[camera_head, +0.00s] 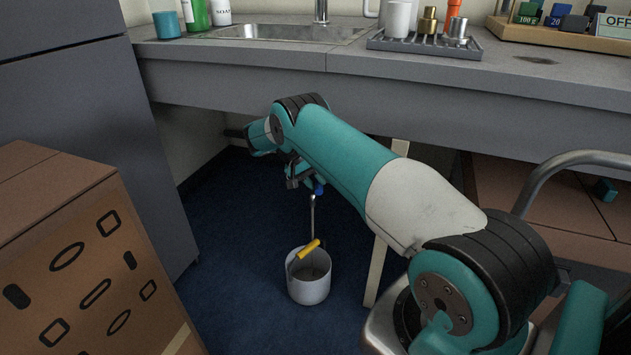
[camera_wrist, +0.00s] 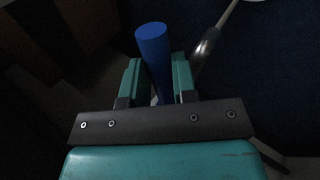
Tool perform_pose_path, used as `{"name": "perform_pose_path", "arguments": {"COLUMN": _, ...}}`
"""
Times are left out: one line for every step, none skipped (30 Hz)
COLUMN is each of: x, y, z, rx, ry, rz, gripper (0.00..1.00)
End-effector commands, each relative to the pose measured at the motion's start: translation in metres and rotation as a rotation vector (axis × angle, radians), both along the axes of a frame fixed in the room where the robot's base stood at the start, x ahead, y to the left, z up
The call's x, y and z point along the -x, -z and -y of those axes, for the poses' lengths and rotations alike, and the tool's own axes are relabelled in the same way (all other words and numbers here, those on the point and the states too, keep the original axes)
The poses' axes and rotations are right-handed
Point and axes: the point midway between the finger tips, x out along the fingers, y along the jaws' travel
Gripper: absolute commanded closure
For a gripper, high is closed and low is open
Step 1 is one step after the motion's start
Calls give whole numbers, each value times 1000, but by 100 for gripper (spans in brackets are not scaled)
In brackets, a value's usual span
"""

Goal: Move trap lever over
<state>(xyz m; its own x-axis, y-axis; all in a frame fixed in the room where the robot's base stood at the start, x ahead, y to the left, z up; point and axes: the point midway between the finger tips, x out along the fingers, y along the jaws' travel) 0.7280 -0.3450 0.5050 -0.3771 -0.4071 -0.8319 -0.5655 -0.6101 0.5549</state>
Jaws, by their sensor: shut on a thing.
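The trap lever has a blue grip, seen as a blue knob (camera_head: 319,189) under the counter in the head view. In the wrist view the blue lever (camera_wrist: 153,50) stands between my two teal fingers. My gripper (camera_wrist: 154,80) is shut on it, with a finger on each side. In the head view my gripper (camera_head: 297,178) is below the counter edge, partly hidden by my own arm. The pipe and the lever's root are hidden behind the gripper and arm.
A metal pipe (camera_head: 312,215) hangs down just above a white bucket (camera_head: 309,284) with a yellow handle grip on the blue floor. A cardboard box (camera_head: 85,250) stands at left. The grey counter (camera_head: 440,70) overhangs the arm. Floor around the bucket is mostly clear.

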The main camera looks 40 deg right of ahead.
Motion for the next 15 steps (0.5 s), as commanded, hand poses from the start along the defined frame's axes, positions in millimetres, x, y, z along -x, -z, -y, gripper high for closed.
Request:
{"name": "perform_pose_path", "arguments": {"x": 0, "y": 1, "z": -1, "rx": -1, "ry": 6, "rz": -1, "gripper": 100}}
{"name": "perform_pose_path", "arguments": {"x": 0, "y": 1, "z": -1, "rx": -1, "ry": 8, "rz": -1, "gripper": 100}}
{"name": "perform_pose_path", "arguments": {"x": 0, "y": 1, "z": -1, "rx": -2, "ry": 11, "rz": -2, "gripper": 100}}
{"name": "perform_pose_path", "arguments": {"x": 0, "y": 1, "z": -1, "rx": -2, "ry": 12, "rz": -2, "gripper": 100}}
{"name": "perform_pose_path", "arguments": {"x": 0, "y": 1, "z": -1, "rx": -1, "ry": 13, "rz": -1, "gripper": 100}}
{"name": "perform_pose_path", "arguments": {"x": 0, "y": 1, "z": -1, "rx": -2, "ry": 14, "rz": -2, "gripper": 100}}
{"name": "perform_pose_path", "arguments": {"x": 0, "y": 0, "z": -1, "rx": -2, "ry": 15, "rz": -2, "gripper": 100}}
{"name": "perform_pose_path", "arguments": {"x": 0, "y": 0, "z": -1, "rx": -2, "ry": 15, "rz": -2, "gripper": 100}}
{"name": "perform_pose_path", "arguments": {"x": 0, "y": 0, "z": -1, "rx": -2, "ry": 15, "rz": -2, "gripper": 100}}
{"name": "perform_pose_path", "arguments": {"x": 0, "y": 0, "z": -1, "rx": -2, "ry": 15, "rz": -2, "gripper": 100}}
{"name": "perform_pose_path", "arguments": {"x": 0, "y": 0, "z": -1, "rx": -2, "ry": 14, "rz": -2, "gripper": 100}}
{"name": "perform_pose_path", "arguments": {"x": 0, "y": 0, "z": -1, "rx": -1, "ry": 13, "rz": -1, "gripper": 100}}
{"name": "perform_pose_path", "arguments": {"x": 0, "y": 0, "z": -1, "rx": -1, "ry": 13, "rz": -1, "gripper": 100}}
{"name": "perform_pose_path", "arguments": {"x": 0, "y": 0, "z": -1, "rx": -1, "ry": 13, "rz": -1, "gripper": 100}}
{"name": "perform_pose_path", "arguments": {"x": 0, "y": 0, "z": -1, "rx": -1, "ry": 13, "rz": -1, "gripper": 70}}
